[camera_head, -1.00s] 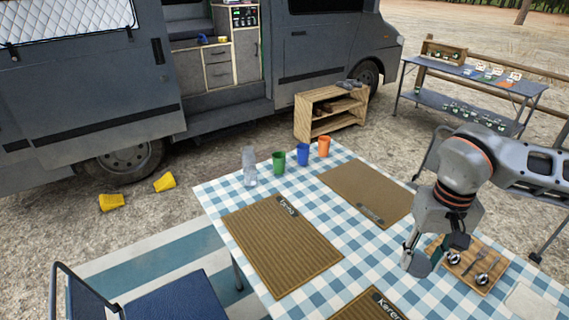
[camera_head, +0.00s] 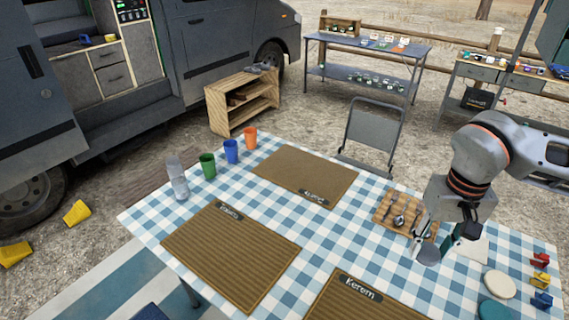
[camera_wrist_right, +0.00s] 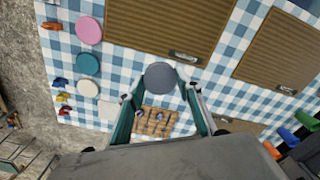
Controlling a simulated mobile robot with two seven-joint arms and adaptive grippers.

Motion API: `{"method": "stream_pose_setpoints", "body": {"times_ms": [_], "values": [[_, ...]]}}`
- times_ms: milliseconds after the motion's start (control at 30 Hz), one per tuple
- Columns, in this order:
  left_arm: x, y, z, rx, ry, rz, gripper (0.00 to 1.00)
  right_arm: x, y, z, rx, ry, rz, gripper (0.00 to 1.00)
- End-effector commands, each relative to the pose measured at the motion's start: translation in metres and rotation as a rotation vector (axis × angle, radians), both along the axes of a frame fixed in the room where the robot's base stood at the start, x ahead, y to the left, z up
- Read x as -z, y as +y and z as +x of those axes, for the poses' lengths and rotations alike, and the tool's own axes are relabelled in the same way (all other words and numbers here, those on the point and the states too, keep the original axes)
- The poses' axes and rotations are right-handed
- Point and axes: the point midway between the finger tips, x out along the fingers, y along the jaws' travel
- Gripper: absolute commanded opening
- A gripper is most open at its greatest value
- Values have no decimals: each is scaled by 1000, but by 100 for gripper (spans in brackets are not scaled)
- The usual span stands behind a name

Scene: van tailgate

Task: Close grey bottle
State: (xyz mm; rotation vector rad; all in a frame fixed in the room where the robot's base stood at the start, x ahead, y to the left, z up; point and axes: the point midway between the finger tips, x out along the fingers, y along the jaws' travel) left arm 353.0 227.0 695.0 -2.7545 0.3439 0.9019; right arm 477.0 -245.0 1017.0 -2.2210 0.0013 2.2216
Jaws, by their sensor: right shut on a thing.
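A translucent grey bottle (camera_head: 177,178) stands upright at the far left corner of the table, beside the green cup; whether its top is open is too small to tell. My right gripper (camera_head: 444,246) is over the right part of the table, well away from the bottle. It is shut on a round grey disc, like a lid (camera_head: 428,253). In the right wrist view the grey lid (camera_wrist_right: 160,77) sits between the fingertips. My left gripper is not in view.
Green (camera_head: 208,165), blue (camera_head: 231,151) and orange (camera_head: 250,138) cups stand beside the bottle. A wooden cutlery board (camera_head: 385,209) lies close to my right gripper. White (camera_head: 499,284) and teal (camera_head: 496,312) discs and pegs lie at the right. Woven placemats (camera_head: 230,255) lie flat across the table.

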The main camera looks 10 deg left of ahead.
Motion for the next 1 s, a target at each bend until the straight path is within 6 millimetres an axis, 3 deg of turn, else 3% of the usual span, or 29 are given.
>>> {"method": "stream_pose_setpoints", "body": {"times_ms": [367,500,567,767,1000], "values": [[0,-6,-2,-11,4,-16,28,0,0,0,0,0,0,28],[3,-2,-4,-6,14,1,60,3,-3,3,22,0,0,28],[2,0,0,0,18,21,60,8,-8,8,62,0,1,28],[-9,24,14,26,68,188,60,47,-51,44,378,9,-1,28],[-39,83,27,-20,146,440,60,111,-135,81,865,26,-13,28]]}}
